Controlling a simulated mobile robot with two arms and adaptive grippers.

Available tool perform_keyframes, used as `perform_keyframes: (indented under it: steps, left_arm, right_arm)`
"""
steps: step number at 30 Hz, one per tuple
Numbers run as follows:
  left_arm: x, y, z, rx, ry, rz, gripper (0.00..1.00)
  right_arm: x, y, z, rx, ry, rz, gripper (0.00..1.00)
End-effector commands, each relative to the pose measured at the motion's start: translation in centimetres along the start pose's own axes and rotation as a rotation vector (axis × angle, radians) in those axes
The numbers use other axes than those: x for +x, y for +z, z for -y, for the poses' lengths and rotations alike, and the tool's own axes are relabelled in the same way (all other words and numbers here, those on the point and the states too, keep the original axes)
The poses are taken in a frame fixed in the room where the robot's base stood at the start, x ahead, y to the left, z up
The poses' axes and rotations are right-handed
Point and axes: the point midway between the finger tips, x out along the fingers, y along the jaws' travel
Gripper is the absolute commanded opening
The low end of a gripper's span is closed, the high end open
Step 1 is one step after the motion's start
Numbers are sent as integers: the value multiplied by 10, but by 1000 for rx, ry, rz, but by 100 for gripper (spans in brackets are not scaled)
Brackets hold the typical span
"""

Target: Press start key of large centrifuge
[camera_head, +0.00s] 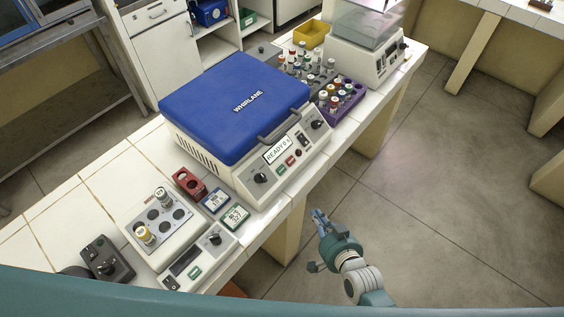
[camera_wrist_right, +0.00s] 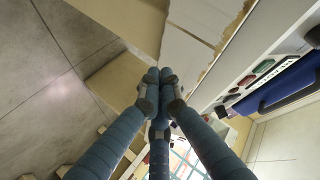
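The large centrifuge (camera_head: 235,105) stands on the white tiled bench with its blue lid down. Its sloped front panel has a display reading "READY", a green key (camera_head: 281,169), a red key (camera_head: 290,160) and black knobs. The wrist view shows the green key (camera_wrist_right: 263,66) and red key (camera_wrist_right: 246,80) at the right, sideways. My right gripper (camera_head: 319,215) is off the bench's front edge, apart from the panel. In the right wrist view its fingers (camera_wrist_right: 155,78) meet at their tips, with nothing between them. My left gripper is not in view.
A small device with round wells (camera_head: 158,222) and a red tube block (camera_head: 188,183) stand left of the centrifuge. A purple tube rack (camera_head: 340,98) and a balance (camera_head: 366,60) stand to its right. The floor before the bench is clear.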

Motion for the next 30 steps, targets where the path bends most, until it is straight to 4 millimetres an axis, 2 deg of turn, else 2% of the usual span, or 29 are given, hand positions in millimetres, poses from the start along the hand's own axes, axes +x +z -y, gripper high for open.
perform_keyframes:
  steps: [1, 3, 6, 10, 13, 16, 26, 30]
  left_arm:
    - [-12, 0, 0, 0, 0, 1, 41]
    - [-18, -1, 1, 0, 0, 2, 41]
    - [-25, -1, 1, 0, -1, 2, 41]
    - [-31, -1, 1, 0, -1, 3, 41]
    - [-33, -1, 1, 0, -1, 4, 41]
    - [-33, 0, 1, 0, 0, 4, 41]
    - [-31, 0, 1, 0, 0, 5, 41]
    - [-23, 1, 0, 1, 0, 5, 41]
  right_arm:
    - [-8, -32, 28, 26, -42, -40, 0]
    - [-17, -63, 58, 63, -95, -86, 0]
    - [-31, -100, 94, 112, -161, -136, 0]
    - [-46, -131, 125, 154, -223, -179, 0]
    - [-52, -143, 138, 172, -250, -195, 0]
    - [-55, -148, 142, 181, -260, -201, 0]
    - [-54, -147, 142, 180, -260, -202, 0]
    - [-47, -142, 141, 180, -260, -203, 0]
